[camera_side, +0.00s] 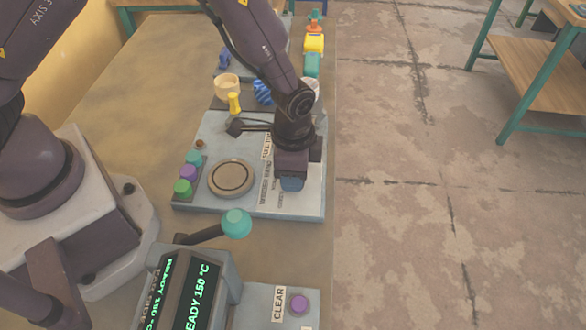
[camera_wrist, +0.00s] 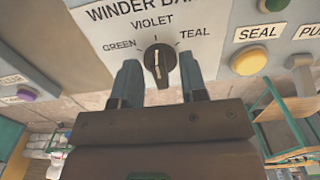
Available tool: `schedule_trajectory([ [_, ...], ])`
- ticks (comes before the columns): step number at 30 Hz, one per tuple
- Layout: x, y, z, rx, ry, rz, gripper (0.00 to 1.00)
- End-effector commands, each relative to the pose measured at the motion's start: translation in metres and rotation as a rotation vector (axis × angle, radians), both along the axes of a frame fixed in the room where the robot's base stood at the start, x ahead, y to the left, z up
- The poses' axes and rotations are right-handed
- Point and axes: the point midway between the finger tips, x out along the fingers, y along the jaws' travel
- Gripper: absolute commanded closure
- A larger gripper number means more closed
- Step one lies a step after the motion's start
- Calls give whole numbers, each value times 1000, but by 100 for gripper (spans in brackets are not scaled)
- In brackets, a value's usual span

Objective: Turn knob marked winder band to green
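The knob (camera_wrist: 158,62) is black with a pale pointer line. It sits on a white plate (camera_wrist: 205,18) headed "WINDER BA…", the end of the word being cut off. Around it are the marks GREEN at left, VIOLET at top and TEAL at right. The pointer line stands nearly upright, in line with VIOLET. My gripper (camera_wrist: 160,72) is open in the wrist view, one finger on each side of the knob with gaps showing. In the side view my gripper (camera_side: 291,183) is low over the right part of a grey panel, and the knob is hidden.
A yellow SEAL button (camera_wrist: 248,60) and a partly cut-off control sit right of the knob. In the side view, a round plate (camera_side: 232,178) and green, purple and teal buttons (camera_side: 188,172) are left of my gripper. A teal-balled lever (camera_side: 236,223) stands nearer the camera.

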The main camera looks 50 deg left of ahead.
Motion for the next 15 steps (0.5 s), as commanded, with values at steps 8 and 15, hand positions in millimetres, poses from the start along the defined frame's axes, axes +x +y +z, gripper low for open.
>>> schedule_trajectory([
  [8,0,0,-1,0,0,-1,63],
  [15,0,0,-1,0,0,0,100],
])
